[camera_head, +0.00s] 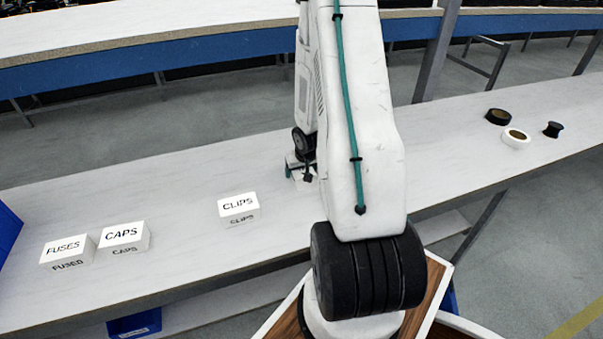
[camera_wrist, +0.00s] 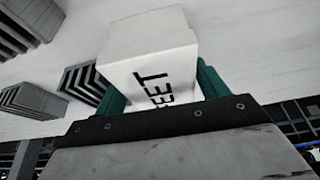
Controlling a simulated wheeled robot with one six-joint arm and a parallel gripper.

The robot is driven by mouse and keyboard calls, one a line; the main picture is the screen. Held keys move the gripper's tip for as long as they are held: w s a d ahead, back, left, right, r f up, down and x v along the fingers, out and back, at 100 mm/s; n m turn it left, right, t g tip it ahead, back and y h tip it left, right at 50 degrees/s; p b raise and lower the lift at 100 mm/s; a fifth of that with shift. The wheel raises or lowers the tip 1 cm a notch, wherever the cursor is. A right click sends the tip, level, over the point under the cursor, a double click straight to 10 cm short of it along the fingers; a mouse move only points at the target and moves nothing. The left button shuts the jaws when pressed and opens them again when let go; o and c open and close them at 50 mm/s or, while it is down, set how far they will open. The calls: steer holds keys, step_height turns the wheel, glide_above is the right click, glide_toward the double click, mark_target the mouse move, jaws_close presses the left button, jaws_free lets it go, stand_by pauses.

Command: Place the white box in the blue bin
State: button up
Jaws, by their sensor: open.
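My gripper (camera_head: 300,172) is low at the white worktop, partly hidden by my arm in the head view. In the wrist view its green fingers (camera_wrist: 158,88) stand open on either side of a white box (camera_wrist: 150,40) with black lettering that ends in "EET". I cannot tell whether they touch it. Other white boxes on the worktop read FUSES (camera_head: 67,252), CAPS (camera_head: 124,238) and CLIPS (camera_head: 239,208). A blue bin (camera_head: 8,235) is cut off by the left edge of the head view.
On the worktop (camera_head: 180,185) at right are a black roll (camera_head: 498,116), a white roll (camera_head: 515,138) and a small black spool (camera_head: 553,129). Another blue container (camera_head: 135,324) sits below the worktop. Grey ribbed shapes (camera_wrist: 32,101) show left in the wrist view. The worktop between CAPS and CLIPS is clear.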

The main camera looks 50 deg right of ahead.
steer(key=shift+f, duration=0.25)
stand_by(0.4)
steer(key=c, duration=0.9)
steer(key=shift+r, duration=0.15)
